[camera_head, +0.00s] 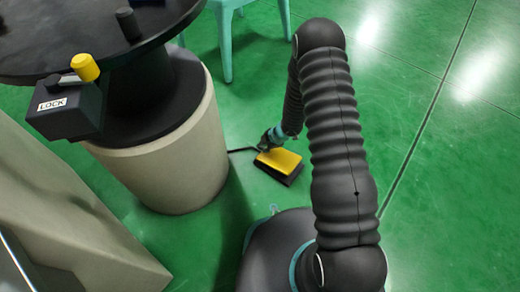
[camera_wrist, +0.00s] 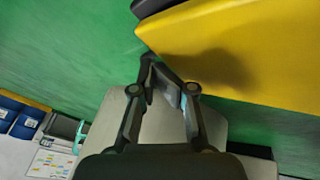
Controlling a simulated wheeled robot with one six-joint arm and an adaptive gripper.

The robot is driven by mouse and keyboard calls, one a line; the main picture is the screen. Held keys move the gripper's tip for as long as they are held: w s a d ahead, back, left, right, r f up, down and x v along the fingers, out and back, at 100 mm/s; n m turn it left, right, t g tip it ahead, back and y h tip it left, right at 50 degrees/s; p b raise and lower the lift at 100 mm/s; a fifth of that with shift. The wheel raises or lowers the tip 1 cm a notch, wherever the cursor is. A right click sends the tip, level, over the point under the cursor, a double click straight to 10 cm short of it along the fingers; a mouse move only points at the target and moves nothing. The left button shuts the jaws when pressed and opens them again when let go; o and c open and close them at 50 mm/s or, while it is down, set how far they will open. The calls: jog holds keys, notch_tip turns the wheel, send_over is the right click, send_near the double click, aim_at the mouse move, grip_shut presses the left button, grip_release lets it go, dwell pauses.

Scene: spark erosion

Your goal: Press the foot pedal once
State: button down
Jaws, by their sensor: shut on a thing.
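The foot pedal (camera_head: 281,159) lies on the green floor beside the round beige pedestal, with a yellow top plate over a dark base. Its yellow plate fills the upper right of the wrist view (camera_wrist: 245,40), and a dark shadow falls on it. My gripper (camera_head: 267,141) is low at the pedal's far left edge in the head view. In the wrist view my gripper (camera_wrist: 163,75) has its fingers drawn together beside the plate's edge. What lies between the tips is not clear. I cannot tell whether the fingertips touch the pedal or whether the plate is pressed down.
The beige pedestal (camera_head: 165,160) stands close left of the pedal under a dark round table (camera_head: 35,55). A LOCK box (camera_head: 70,108) with a yellow knob (camera_head: 85,67) is on the table's edge. A teal stool (camera_head: 226,45) stands behind. Floor on the right is clear.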

jog(key=shift+s+d+r+p, duration=0.45)
jog(key=shift+s+p, duration=0.1)
jog(key=shift+p, duration=0.35)
jog(key=shift+w+a+r, duration=0.1)
jog(key=shift+a+r, duration=0.2)
jog(key=shift+a, duration=0.05)
jog(key=r+p, duration=0.1)
jog(key=a+r+p, duration=0.1)
jog(key=r+p, duration=0.1)
jog(key=w+r+p, duration=0.1)
jog(key=r+p, duration=0.1)
jog(key=shift+w+a, duration=0.1)
jog(key=shift+a, duration=0.1)
jog(key=shift+f, duration=0.1)
dwell(0.4)
